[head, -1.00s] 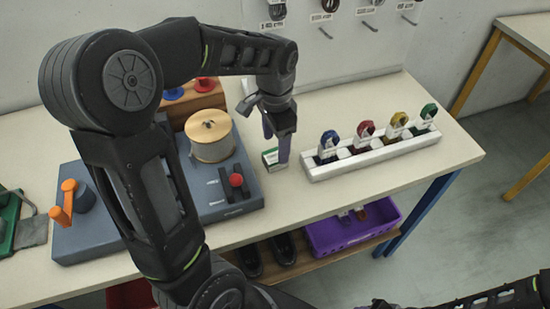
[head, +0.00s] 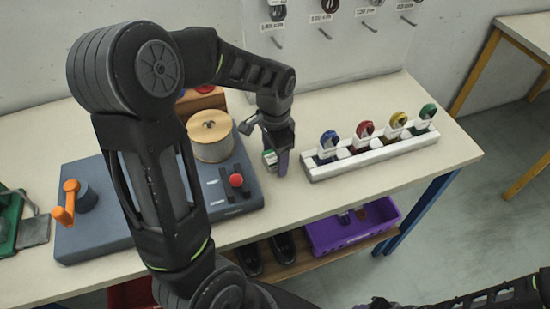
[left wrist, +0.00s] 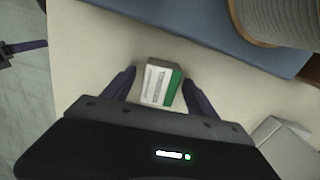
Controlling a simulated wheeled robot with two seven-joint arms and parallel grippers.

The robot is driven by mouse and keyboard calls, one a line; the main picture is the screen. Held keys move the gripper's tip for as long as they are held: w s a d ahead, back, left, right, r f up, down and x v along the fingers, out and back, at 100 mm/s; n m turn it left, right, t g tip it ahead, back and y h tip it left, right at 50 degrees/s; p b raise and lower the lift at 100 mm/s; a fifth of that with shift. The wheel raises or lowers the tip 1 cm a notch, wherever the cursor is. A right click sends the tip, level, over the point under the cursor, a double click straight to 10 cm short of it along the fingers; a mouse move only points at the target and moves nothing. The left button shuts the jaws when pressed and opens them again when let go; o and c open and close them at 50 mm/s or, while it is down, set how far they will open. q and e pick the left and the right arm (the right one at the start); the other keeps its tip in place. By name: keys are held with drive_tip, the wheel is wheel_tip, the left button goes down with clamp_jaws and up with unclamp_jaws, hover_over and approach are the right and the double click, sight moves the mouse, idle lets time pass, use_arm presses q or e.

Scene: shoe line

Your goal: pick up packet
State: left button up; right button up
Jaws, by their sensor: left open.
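The packet (left wrist: 159,83) is a small white and green box on the table, seen between the two fingers of my left gripper (left wrist: 158,84) in the left wrist view. The fingers are spread with a gap on each side of it, so the gripper is open and not holding it. In the head view the left gripper (head: 276,165) points down over the table and the packet (head: 269,157) shows at its fingers, partly hidden. My right gripper is not clearly in view; only dark parts of my right arm show at the bottom right.
A white rack (head: 375,157) with several coloured coils stands to the right. A blue-grey machine (head: 240,203) with a red knob and a spool (head: 210,145) lies to the left. A purple crate (head: 350,231) sits on the shelf below. The table's front right is clear.

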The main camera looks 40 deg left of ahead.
use_arm(q)
drive_tip(key=shift+c, duration=0.4)
clamp_jaws()
drive_tip(key=shift+r, duration=0.1)
wheel_tip(320, 180, up, 10)
drive_tip(key=shift+f+b, duration=0.1)
drive_tip(key=shift+b, duration=0.2)
idle(0.4)
idle(0.4)
